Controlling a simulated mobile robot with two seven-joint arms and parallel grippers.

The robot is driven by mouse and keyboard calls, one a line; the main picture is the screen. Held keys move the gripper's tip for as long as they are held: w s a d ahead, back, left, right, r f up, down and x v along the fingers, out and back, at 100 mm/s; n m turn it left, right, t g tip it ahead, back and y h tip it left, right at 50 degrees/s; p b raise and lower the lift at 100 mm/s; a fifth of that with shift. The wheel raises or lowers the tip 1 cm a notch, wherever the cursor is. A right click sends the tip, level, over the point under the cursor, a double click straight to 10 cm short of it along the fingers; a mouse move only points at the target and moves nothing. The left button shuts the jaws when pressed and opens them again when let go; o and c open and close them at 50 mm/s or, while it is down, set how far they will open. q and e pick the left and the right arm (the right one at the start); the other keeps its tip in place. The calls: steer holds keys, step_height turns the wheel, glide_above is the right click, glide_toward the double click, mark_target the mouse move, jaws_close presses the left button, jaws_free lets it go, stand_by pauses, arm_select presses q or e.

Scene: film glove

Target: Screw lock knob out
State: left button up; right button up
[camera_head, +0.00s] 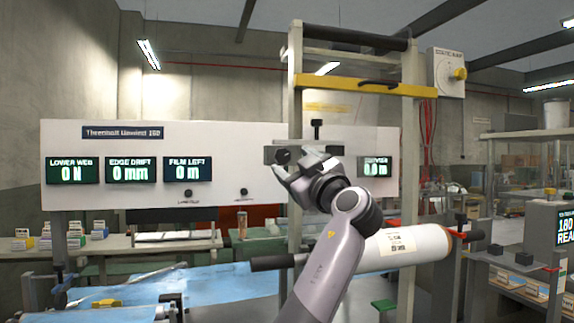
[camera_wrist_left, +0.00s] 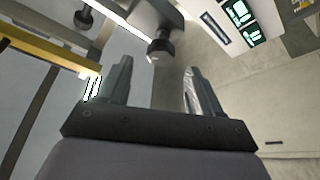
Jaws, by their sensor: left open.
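A dark round knob (camera_head: 282,156) sits at the left end of a grey clamp block (camera_head: 305,152) on the machine's upright post. A second black knob (camera_head: 317,124) stands up from the top of the block. I cannot tell for sure which is the lock knob. My left gripper (camera_head: 284,176) is at the block, close to the left-end knob. In the left wrist view its fingers (camera_wrist_left: 157,80) are apart and empty. A black knob (camera_wrist_left: 160,49) lies just beyond the gap between them; another dark knob (camera_wrist_left: 83,19) is at upper left. My right gripper is not in view.
A white panel with displays (camera_head: 240,165) stands behind. A yellow bar (camera_head: 365,85) crosses above the block. A white film roll (camera_head: 400,248) lies below right, with blue film (camera_head: 225,283) at lower left.

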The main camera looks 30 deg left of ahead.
mark_target(284, 158)
arm_select(q)
steer(key=shift+s+d+f, duration=0.15)
steer(key=shift+s+d, duration=0.05)
steer(key=shift+d, duration=0.15)
steer(key=a+m+t+p, duration=0.1)
steer(key=m+p, duration=0.1)
steer(key=w+a+r+m+t+h+p, duration=0.1)
steer(key=a+m, duration=0.1)
steer(key=m, duration=0.1)
steer(key=w+a+m+t+p, duration=0.1)
steer(key=m+p, duration=0.1)
steer(key=shift+w+a+r+m+h+p, duration=0.2)
steer(key=shift+a+r+m+h+p, duration=0.1)
steer(key=shift+w+a+r, duration=0.15)
steer(key=shift+w+a, duration=0.3)
steer(key=shift+a, duration=0.1)
steer(key=c, duration=1.1)
